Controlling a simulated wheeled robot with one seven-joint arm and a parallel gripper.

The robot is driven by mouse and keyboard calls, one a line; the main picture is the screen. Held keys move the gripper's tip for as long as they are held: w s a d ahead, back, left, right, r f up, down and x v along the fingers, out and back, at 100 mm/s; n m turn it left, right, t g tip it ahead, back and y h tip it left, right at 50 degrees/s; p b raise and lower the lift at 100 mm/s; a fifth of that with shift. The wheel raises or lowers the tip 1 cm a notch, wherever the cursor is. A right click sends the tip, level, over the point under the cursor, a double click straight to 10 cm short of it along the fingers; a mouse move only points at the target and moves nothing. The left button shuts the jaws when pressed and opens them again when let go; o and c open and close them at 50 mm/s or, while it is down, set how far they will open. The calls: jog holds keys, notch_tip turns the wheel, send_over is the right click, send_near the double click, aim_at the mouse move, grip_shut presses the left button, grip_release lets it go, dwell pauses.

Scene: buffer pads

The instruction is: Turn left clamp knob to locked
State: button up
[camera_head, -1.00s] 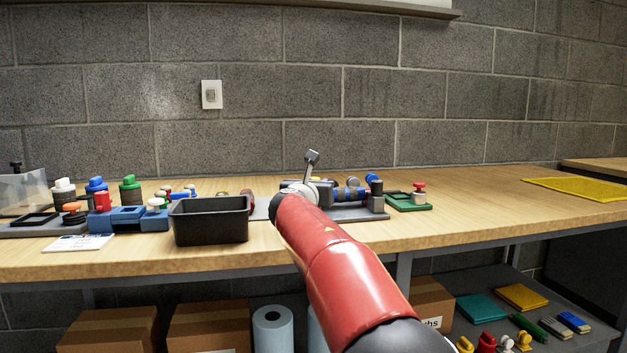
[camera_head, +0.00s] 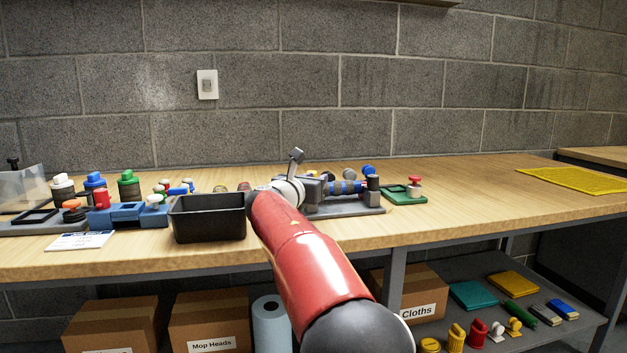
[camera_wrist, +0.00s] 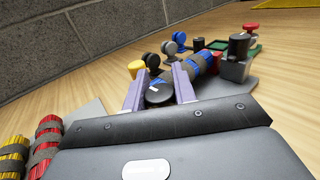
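The left clamp knob (camera_wrist: 158,95) is black with a white line on top. In the wrist view it sits between the two purple-grey fingers of my gripper (camera_wrist: 160,84). The fingers stand apart on either side of it; I cannot tell whether they touch it. In the head view my arm and wrist hide this knob. A blue roller with grey bands (camera_wrist: 200,66) lies behind it and also shows in the head view (camera_head: 347,187). The right clamp knob (camera_wrist: 240,44), black on a grey block, stands at the roller's far end, also in the head view (camera_head: 374,183).
A black bin (camera_head: 208,219) stands left of my arm. The grey fixture base (camera_head: 350,211) lies on the wooden bench.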

jog(key=o, duration=0.5)
jog(key=shift+c, duration=0.2)
jog(key=shift+b+v, duration=0.55)
jog(key=shift+v, duration=3.35)
jog(key=shift+c, duration=0.2)
